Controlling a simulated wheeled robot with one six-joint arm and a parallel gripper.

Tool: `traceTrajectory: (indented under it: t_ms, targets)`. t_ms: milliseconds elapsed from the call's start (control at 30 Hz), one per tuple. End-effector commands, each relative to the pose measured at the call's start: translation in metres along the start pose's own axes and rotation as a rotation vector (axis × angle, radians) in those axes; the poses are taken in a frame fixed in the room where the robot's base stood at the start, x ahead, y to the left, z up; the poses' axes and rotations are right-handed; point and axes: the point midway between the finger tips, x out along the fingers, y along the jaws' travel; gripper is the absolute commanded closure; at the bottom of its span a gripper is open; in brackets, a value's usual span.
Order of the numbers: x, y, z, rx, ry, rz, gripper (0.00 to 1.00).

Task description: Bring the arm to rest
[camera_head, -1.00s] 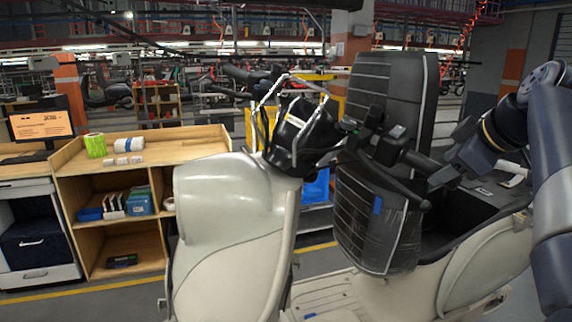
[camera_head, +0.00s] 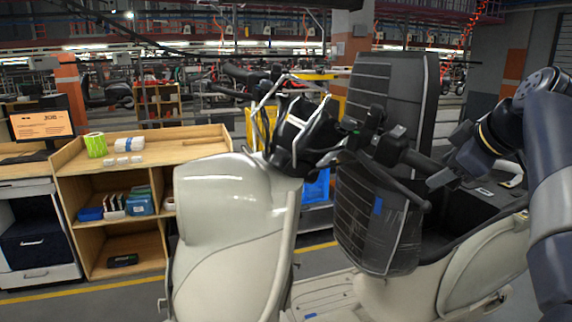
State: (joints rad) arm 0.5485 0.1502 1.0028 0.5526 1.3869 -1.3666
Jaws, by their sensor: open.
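My gripper (camera_head: 450,158) is at the right, at the end of my dark blue arm. Its fingers stand apart and I see nothing between them. It hovers beside the right handlebar grip of a cream scooter (camera_head: 235,215) and above the scooter's open rear body. Whether a finger touches the handlebar (camera_head: 418,162) I cannot tell. The arm is bent, its elbow high at the right edge.
A wooden shelf (camera_head: 150,148) with small boxes and rolls stands at the left, beside a monitor (camera_head: 41,126). Floor shows between shelf and scooter.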

Motion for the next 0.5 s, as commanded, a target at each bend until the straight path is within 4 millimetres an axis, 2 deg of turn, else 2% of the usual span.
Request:
traceTrajectory:
  t_ms: [33,400,467,500]
  targets:
    - [-0.013,0.000,-0.001,-0.003,0.000,0.008,0.46]
    - [-0.088,0.000,-0.001,0.000,-0.003,0.006,0.46]
    - [-0.100,0.000,-0.001,-0.001,-0.004,0.007,0.46]
    - [-0.093,-0.002,-0.001,0.000,-0.001,-0.002,0.46]
